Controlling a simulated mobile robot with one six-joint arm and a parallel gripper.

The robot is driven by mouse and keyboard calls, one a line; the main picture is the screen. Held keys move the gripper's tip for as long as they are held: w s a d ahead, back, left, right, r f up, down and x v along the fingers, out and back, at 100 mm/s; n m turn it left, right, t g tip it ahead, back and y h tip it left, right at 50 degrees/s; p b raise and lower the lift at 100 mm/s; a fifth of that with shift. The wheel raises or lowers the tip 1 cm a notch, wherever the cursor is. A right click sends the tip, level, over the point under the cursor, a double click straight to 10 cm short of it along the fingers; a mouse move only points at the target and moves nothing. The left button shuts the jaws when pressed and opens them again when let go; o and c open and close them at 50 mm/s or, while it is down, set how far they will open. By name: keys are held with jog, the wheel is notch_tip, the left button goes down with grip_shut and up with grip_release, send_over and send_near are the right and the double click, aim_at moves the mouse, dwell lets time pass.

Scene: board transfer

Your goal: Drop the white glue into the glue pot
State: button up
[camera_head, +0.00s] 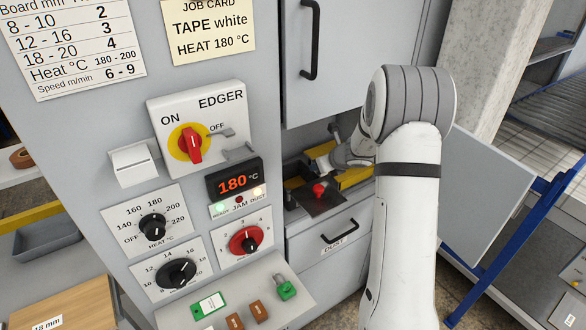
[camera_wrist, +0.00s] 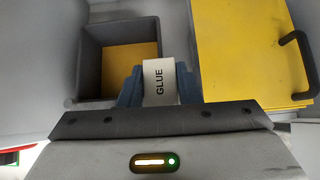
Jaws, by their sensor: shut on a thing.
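In the wrist view, my gripper (camera_wrist: 160,72) has its blue fingers shut on a white block of glue (camera_wrist: 159,88) with the word GLUE on it. A grey, square, open box (camera_wrist: 91,92), which looks like the glue pot, lies just left of the fingers. Its inside shows a yellow-orange surface. The glue is beside the box's right wall, not over its opening; its height above the rim I cannot tell. In the head view, my gripper (camera_head: 322,160) reaches into a recess of the grey machine; the glue cannot be made out there.
A yellow panel (camera_wrist: 240,55) and a black handle (camera_wrist: 298,62) lie right of the fingers in the wrist view. In the head view, a red knob (camera_head: 319,189) stands in the recess above a drawer (camera_head: 335,235). The edger's control panel (camera_head: 200,130) stands left of my arm.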

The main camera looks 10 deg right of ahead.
jog(key=w+a+f, duration=0.1)
jog(key=a, duration=0.1)
jog(key=w+a+f+p, duration=0.1)
jog(key=a, duration=0.2)
jog(key=w+a+f, duration=0.1)
jog(key=a, duration=0.1)
jog(key=shift+a+f, duration=0.15)
jog(key=shift+a, duration=0.25)
jog(key=shift+f, duration=0.1)
jog(key=shift+f+b, duration=0.35)
jog(key=shift+f+b, duration=0.25)
jog(key=shift+b, duration=0.05)
